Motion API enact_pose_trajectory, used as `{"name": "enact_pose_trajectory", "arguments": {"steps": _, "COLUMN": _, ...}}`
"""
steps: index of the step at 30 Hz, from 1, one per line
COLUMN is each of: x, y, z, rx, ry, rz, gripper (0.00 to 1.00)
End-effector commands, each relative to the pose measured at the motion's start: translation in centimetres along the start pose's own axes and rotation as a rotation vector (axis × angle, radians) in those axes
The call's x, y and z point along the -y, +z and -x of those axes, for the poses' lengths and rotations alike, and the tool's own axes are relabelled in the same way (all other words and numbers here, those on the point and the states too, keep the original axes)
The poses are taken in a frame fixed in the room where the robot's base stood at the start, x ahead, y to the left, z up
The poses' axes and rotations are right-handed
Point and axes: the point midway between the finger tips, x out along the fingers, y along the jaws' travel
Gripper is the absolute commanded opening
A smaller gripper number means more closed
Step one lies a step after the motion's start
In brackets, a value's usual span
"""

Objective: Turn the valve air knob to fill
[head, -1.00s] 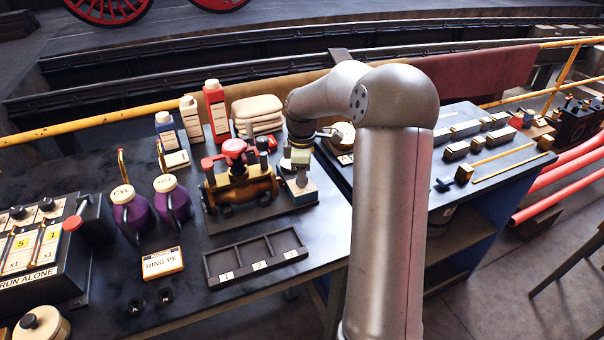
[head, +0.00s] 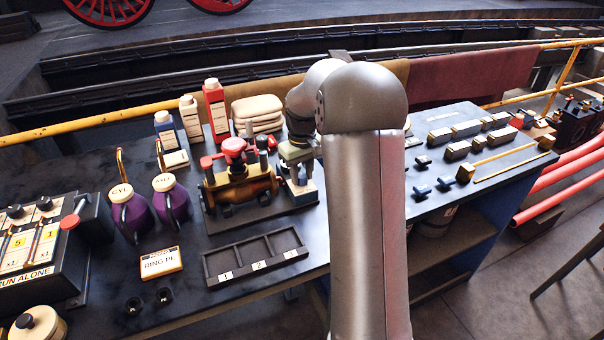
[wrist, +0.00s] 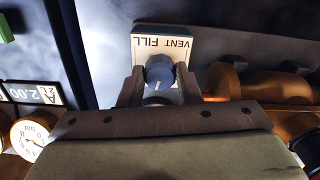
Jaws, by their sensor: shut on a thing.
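The valve air knob (wrist: 160,70) is a round blue knob on a pale plate (wrist: 163,43) lettered FILL and VENT. In the wrist view, FILL is left of VENT, above the knob. My gripper (wrist: 159,90) has a finger on each side of the knob and is shut on it. I cannot tell clearly which word the knob points at. In the head view, my gripper (head: 297,168) points down at the small block at the right end of the brass valve assembly (head: 240,185); it largely hides the knob there.
The red-handled valve assembly stands close left of my gripper. A three-slot tray (head: 256,257) lies in front. Purple jugs (head: 170,200), a red bottle (head: 216,110) and folded cloths (head: 257,112) stand around. A dial gauge (wrist: 33,135) shows at left in the wrist view.

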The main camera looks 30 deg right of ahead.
Motion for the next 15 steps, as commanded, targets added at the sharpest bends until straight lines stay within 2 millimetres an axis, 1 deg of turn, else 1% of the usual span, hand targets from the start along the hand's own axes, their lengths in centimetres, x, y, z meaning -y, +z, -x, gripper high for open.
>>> {"name": "enact_pose_trajectory", "arguments": {"steps": 15, "x": 0.1, "y": -0.12, "z": 0.11, "rx": -0.003, "ry": 0.001, "rz": -0.483, "gripper": 0.08}}
